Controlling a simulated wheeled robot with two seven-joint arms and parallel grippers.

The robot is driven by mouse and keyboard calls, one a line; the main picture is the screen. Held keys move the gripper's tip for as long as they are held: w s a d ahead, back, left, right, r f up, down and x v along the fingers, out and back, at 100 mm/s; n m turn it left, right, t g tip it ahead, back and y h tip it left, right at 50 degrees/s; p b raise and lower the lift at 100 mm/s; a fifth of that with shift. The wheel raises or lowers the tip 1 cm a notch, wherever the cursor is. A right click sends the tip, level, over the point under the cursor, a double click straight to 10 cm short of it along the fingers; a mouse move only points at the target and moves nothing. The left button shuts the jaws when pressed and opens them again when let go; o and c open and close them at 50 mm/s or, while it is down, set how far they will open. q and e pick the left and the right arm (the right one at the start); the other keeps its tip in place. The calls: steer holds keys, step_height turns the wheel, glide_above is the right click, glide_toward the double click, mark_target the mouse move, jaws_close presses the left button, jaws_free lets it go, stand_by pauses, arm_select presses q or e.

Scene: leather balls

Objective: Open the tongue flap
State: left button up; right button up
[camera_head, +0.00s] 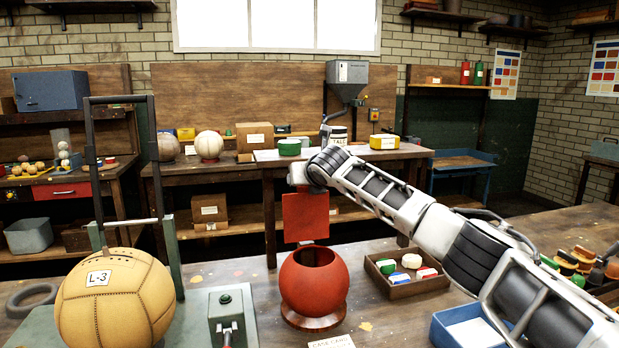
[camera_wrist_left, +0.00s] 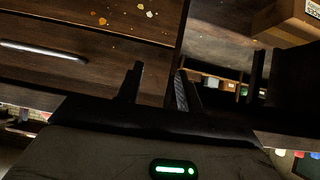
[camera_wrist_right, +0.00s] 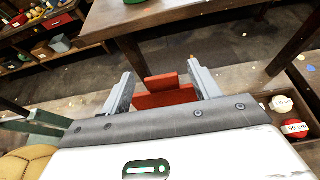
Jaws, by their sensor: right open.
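A red round case (camera_head: 313,287) with an open dark top stands on a brown ring base at the table's middle. A flat red square flap (camera_head: 305,217) stands upright above and behind its opening; how it joins the case is not clear. My right gripper (camera_wrist_right: 160,77) is at the flap's top edge, its fingertips hidden in the head view. In the right wrist view its fingers are apart, with a red tab (camera_wrist_right: 161,83) and red panel (camera_wrist_right: 165,99) between or beyond them; contact is unclear. My left gripper (camera_wrist_left: 158,78) is open and empty, away from the case.
A tan ball marked L-3 (camera_head: 115,300) sits in a frame at left, with a grey lever box (camera_head: 230,315) beside it. A brown tray (camera_head: 405,285) of small coloured pieces and a blue tray (camera_head: 437,326) lie right of the case. A card lies in front.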

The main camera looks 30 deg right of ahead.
arm_select(q)
steer(key=b, duration=0.1)
steer(key=f+b, duration=0.1)
steer(key=shift+w+d+b, duration=0.15)
steer(key=shift+d+b, duration=0.1)
steer(key=shift+b, duration=0.15)
arm_select(e)
steer(key=v, duration=1.6)
steer(key=shift+r, duration=0.1)
